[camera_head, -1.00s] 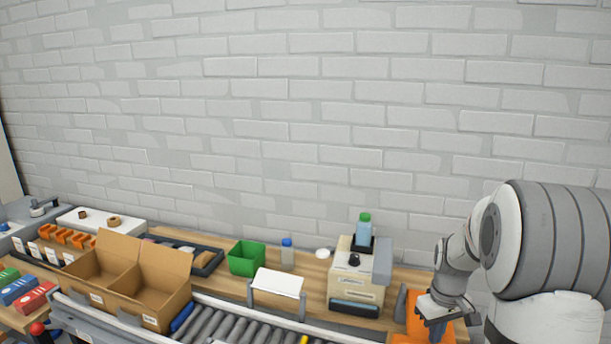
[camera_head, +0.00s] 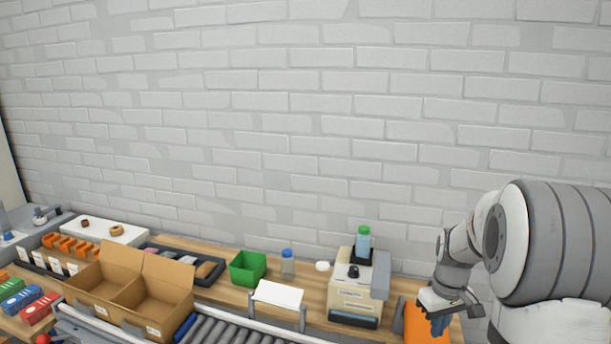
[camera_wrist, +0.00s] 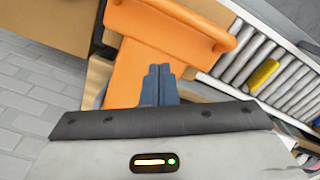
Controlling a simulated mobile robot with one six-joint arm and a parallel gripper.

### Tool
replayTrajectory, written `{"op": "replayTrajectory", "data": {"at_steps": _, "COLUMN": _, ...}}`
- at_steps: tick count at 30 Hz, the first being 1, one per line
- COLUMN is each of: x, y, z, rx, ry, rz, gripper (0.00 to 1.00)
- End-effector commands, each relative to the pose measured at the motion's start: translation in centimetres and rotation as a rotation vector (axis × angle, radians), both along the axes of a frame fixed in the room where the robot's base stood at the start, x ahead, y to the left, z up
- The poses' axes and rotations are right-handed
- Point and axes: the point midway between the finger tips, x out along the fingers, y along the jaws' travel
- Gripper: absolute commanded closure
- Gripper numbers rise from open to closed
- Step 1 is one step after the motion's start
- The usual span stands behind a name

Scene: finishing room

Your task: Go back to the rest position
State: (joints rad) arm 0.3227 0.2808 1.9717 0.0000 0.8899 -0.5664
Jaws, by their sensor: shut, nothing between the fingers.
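My gripper (camera_head: 438,326) is at the lower right of the head view, at the end of my folded arm. It is in front of an orange object (camera_head: 414,322) at the right end of the wooden bench. In the wrist view my gripper's two blue fingers (camera_wrist: 157,80) are closed together with nothing between them. The same orange object (camera_wrist: 165,45) lies beyond the fingertips there. I cannot tell whether the fingers touch it.
A roller conveyor (camera_head: 222,331) runs along the bench front, with an open cardboard box (camera_head: 157,317) on its left. A beige machine (camera_head: 352,295), a white-topped stand (camera_head: 278,294) and a green bin (camera_head: 247,268) stand on the wooden bench (camera_head: 318,304). The brick wall is behind.

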Motion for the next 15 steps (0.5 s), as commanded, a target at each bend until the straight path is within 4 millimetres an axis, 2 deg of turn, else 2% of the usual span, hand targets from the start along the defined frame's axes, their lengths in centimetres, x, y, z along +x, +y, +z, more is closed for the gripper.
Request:
{"op": "replayTrajectory", "data": {"at_steps": 8, "x": -0.1, "y": 0.2, "z": 0.2, "rx": -0.001, "ry": -0.003, "rz": -0.002, "gripper": 1.0}}
{"op": "replayTrajectory", "data": {"at_steps": 11, "x": -0.8, "y": 1.2, "z": 1.4, "rx": -0.006, "ry": -0.02, "rz": -0.009, "gripper": 1.0}}
{"op": "replayTrajectory", "data": {"at_steps": 15, "x": -3.3, "y": 4.2, "z": 4.4, "rx": -0.016, "ry": -0.067, "rz": -0.043, "gripper": 1.0}}
